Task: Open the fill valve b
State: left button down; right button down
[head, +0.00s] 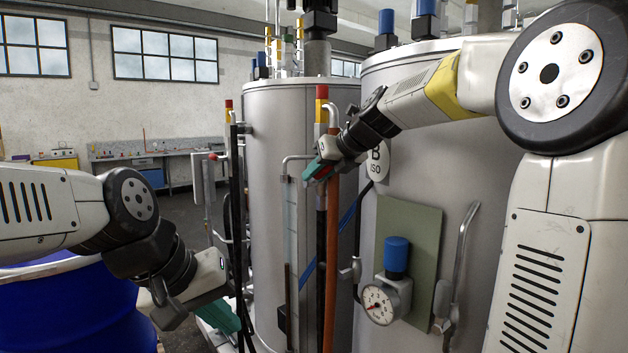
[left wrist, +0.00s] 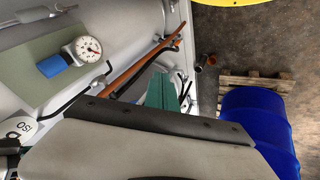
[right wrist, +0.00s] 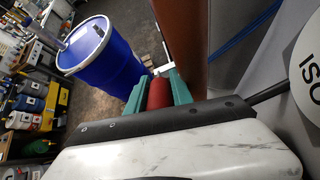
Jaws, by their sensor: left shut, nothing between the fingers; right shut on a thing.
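The red handle of the valve (head: 324,173) sits in front of the tank marked B ISO (head: 420,130). My right gripper (head: 316,167), with green fingers, is shut on this red handle. In the right wrist view the red handle (right wrist: 158,92) lies between the two green fingers, and its far end is hidden. The valve body is mostly hidden behind the gripper. My left gripper (head: 223,317) is low at the left, shut and empty. Its green fingers also show in the left wrist view (left wrist: 161,91), apart from the pipes.
A pressure gauge (head: 379,304) with a blue cap (head: 396,255) sits on the tank's panel. An orange-brown pipe (head: 331,250) runs down beside the valve. A blue drum (head: 75,310) stands at the lower left. Another tank (head: 265,200) stands left of tank B.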

pick_arm(q)
jog(key=w+d+r+n+g+h, duration=0.1)
jog(key=w+d+r+n+h, duration=0.1)
jog(key=d+n+h, duration=0.4)
jog(key=w+d+r+n+h, duration=0.1)
jog(key=w+d+r+n, duration=0.1)
jog(key=d+n, duration=0.35)
jog(key=w+a+r+n+t+h, duration=0.2)
jog(key=w+r+n+t, duration=0.15)
jog(key=w+n, duration=0.45)
jog(key=w+a+r+n+t+h, duration=0.15)
jog(key=w+r+n+t, duration=0.35)
jog(key=n, duration=0.6)
jog(key=w+d+r+g, duration=0.1)
jog(key=w+d+r, duration=0.2)
jog(key=w+d, duration=0.4)
jog(key=shift+w, duration=0.9)
